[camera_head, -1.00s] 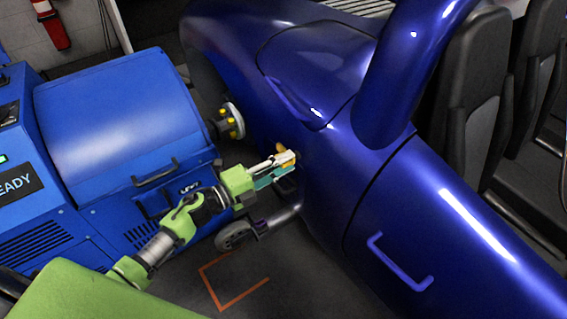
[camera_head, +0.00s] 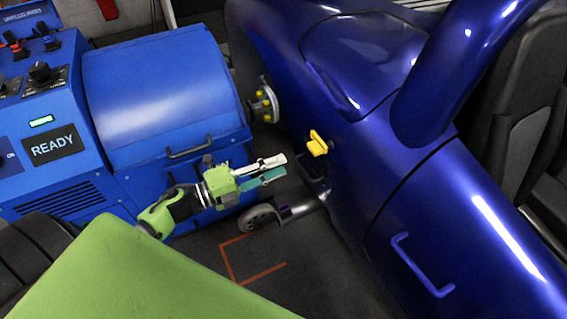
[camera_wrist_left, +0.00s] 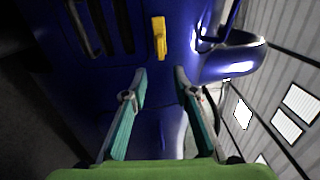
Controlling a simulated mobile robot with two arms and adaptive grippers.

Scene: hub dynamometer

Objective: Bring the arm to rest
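My left gripper (camera_head: 276,169) is in the middle of the head view, in front of the blue dynamometer cabinet. Its two fingers are apart with nothing between them. A yellow handle (camera_head: 317,144) sticks out of the side of the blue car (camera_head: 345,190), to the right of the fingertips and apart from them. In the left wrist view the open fingers (camera_wrist_left: 160,82) point toward the car body, with the yellow handle (camera_wrist_left: 159,38) ahead of them. My right gripper is not in either view.
The blue dynamometer cabinet (camera_head: 160,85) with a READY display (camera_head: 54,146) stands at the left. A hub with yellow studs (camera_head: 264,103) sits between it and the car. A small wheel (camera_head: 258,217) and orange floor marks (camera_head: 232,262) lie below the gripper.

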